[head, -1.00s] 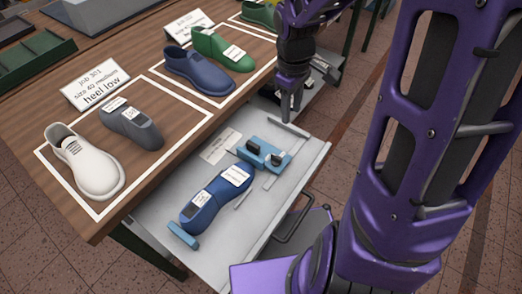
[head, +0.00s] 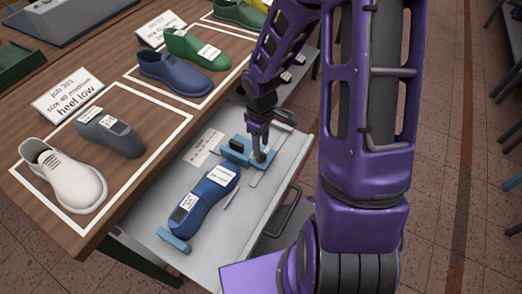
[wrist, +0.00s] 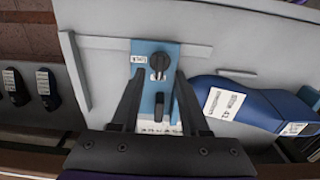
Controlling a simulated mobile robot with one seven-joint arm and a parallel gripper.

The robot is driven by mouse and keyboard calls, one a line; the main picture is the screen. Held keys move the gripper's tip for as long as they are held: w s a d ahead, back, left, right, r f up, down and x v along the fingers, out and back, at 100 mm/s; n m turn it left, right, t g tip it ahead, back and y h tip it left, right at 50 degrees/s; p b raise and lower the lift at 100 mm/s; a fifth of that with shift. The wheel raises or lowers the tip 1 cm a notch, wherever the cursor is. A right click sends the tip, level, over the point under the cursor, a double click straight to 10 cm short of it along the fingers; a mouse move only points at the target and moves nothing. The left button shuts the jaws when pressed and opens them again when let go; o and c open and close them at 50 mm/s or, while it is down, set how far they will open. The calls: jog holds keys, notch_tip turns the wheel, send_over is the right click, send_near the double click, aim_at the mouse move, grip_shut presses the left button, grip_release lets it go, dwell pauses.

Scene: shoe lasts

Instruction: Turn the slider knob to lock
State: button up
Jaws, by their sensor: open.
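The blue slider block (head: 232,156) sits in the grey drawer tray, behind a blue shoe last (head: 205,197). It also shows in the wrist view (wrist: 147,88), carrying a dark round knob (wrist: 159,63) and an upright black grip (wrist: 159,106). A small white label (wrist: 137,59) lies left of the knob, too small to read. My gripper (head: 260,154) points down at the slider's right end and hides most of the knob in the head view. In the wrist view my gripper (wrist: 159,82) is open, its fingers on either side of the slider; contact cannot be told.
The open drawer tray (head: 252,205) has raised rims and a handle (head: 285,212) in front. A small blue stop (head: 173,240) and a thin rod (head: 231,198) lie by the last. The wooden table (head: 25,190) behind holds several shoes, lasts and cards.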

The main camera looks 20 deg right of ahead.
jog(key=shift+f, duration=1.7)
grip_shut()
